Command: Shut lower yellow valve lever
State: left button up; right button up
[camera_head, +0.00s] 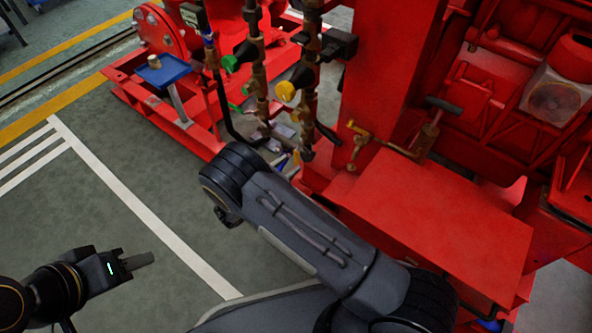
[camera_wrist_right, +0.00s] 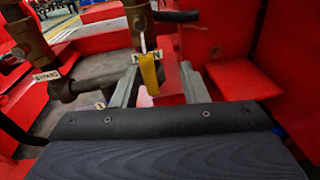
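The yellow valve lever (camera_wrist_right: 149,72) hangs down below a brass pipe fitting (camera_wrist_right: 139,18) in the right wrist view. My right gripper (camera_wrist_right: 160,88) is open, with one grey finger on each side of the lever. There appears to be a gap between each finger and the lever. In the head view, a small yellow piece (camera_head: 296,157) shows low by the pipes, and a round yellow handle (camera_head: 287,91) sits higher up. My right arm hides most of its gripper there. My left gripper (camera_head: 138,261) is over the floor at lower left, away from the pipes; its finger spacing is unclear.
A bypass tag (camera_wrist_right: 46,75) and a dark horizontal pipe (camera_wrist_right: 95,84) are left of the lever. A red block (camera_wrist_right: 243,81) stands to the right. In the head view, a green handle (camera_head: 231,63) and a small brass valve (camera_head: 357,130) are near the pipes. The left floor is clear.

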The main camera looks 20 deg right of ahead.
aim_at(296, 158)
jog(key=shift+n+t, duration=0.8)
jog(key=w+d+f+b, duration=0.2)
jog(key=w, duration=0.1)
jog(key=w+d+f+b, duration=0.1)
jog(key=shift+w+d, duration=0.25)
jog(key=shift+d, duration=0.05)
jog(key=shift+w+d+r, duration=0.1)
jog(key=shift+w+d, duration=0.15)
jog(key=shift+d, duration=0.1)
pick_arm(q)
notch_tip(296, 158, down, 4)
jog(key=shift+r, duration=0.1)
pick_arm(e)
jog(key=shift+c, duration=0.3)
grip_shut()
